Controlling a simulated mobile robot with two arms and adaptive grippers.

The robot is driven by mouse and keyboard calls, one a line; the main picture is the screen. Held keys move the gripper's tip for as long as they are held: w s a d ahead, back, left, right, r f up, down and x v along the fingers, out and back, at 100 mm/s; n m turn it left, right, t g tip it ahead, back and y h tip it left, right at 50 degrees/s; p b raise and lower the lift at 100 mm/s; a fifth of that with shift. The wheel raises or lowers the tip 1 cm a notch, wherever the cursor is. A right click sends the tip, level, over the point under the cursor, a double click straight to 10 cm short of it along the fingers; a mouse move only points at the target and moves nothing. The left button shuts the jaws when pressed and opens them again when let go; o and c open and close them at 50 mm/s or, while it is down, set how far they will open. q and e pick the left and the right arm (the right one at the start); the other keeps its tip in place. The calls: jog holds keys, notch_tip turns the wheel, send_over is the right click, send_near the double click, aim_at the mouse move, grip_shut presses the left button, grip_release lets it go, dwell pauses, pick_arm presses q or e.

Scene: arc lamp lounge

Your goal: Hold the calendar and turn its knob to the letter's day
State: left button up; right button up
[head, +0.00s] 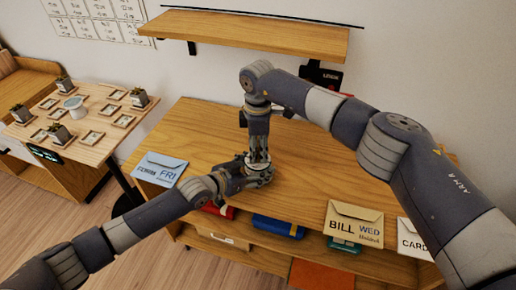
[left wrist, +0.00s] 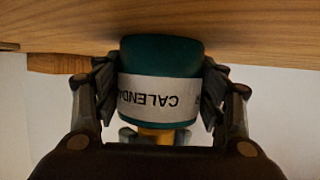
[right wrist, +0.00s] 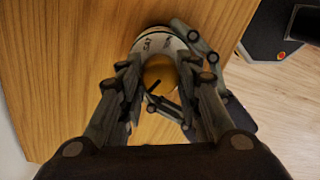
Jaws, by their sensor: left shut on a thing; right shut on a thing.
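The calendar (left wrist: 160,55) is a dark green drum with a white label, upside down in the left wrist view. My left gripper (left wrist: 160,95) is shut around its sides. Its gold knob (right wrist: 161,76) shows in the right wrist view, with a dark pointer line and a pale lettered dial (right wrist: 152,43) partly covered by fingers; the lettering is too small to read. My right gripper (right wrist: 158,92) is shut on the knob from above. In the head view both grippers mostly hide the calendar on the wooden bench. A blue envelope (head: 161,167) reads FRI.
An envelope (head: 353,224) marked BILL WED and another (head: 416,239) marked CARD lie at the bench front. The bench top (head: 200,125) is mostly clear behind my left arm. A wall shelf (head: 255,36) hangs above. A side table (head: 95,125) holds small plants and frames.

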aim_at(258, 151)
jog(key=m, duration=0.6)
jog(key=shift+a+r+m, duration=0.1)
jog(key=shift+a+m, duration=0.35)
jog(key=shift+m, duration=0.65)
jog(key=shift+o, duration=0.2)
jog(key=shift+w+a+r+m, duration=0.15)
jog(key=shift+m, duration=0.35)
jog(key=shift+d+m, duration=0.4)
jog(key=shift+c, duration=0.2)
jog(key=o, duration=1.1)
jog(key=shift+d+f, duration=0.1)
jog(key=shift+f, duration=0.1)
jog(key=shift+s+r, duration=0.2)
jog(key=shift+r, duration=3.6)
